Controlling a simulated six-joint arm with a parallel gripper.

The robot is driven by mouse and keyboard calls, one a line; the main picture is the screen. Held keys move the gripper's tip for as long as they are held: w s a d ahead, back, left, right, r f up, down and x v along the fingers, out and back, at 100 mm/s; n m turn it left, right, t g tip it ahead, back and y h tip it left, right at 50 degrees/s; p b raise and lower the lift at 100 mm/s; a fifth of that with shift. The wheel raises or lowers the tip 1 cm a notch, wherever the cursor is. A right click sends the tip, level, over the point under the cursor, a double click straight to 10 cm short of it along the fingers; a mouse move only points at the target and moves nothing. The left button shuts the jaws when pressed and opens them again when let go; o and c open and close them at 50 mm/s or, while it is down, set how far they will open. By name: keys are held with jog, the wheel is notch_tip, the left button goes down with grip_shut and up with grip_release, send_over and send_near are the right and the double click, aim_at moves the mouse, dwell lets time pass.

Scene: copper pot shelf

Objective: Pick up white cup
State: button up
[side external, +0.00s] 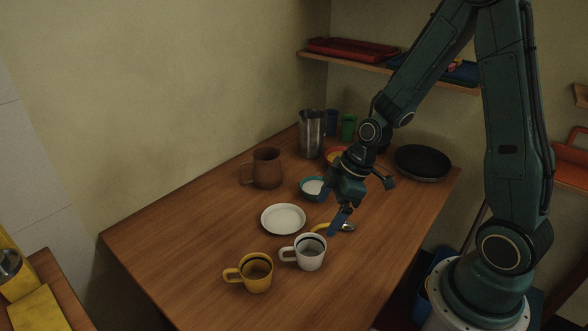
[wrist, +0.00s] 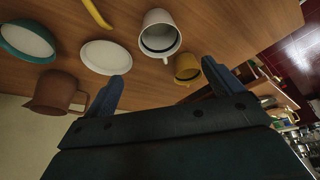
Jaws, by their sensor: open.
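The white cup (side external: 309,252) stands upright near the front of the wooden table, its handle toward the left and a dark band inside its rim. It also shows in the wrist view (wrist: 159,32), beyond the fingertips and between them. My gripper (side external: 359,205) is above the table, behind and to the right of the cup in the side view. Its fingers are spread apart with nothing between them, and they do not touch the cup. In the wrist view my gripper (wrist: 165,80) shows both blue fingertips wide apart.
A yellow cup (side external: 256,272) stands close left of the white cup. A white plate (side external: 283,218), a teal-rimmed bowl (side external: 313,188) and a brown mug (side external: 266,168) lie behind. The table's front left is clear.

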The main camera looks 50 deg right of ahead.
send_near(297, 260)
jog(key=shift+w+d+f, duration=0.1)
jog(key=shift+w+d, duration=0.05)
jog(key=shift+d, duration=0.25)
dwell(0.3)
jog(key=shift+f, duration=0.1)
jog(key=shift+x, duration=2.5)
jog(key=shift+a, duration=0.1)
jog(key=shift+c, duration=0.4)
jog(key=c, duration=1.1)
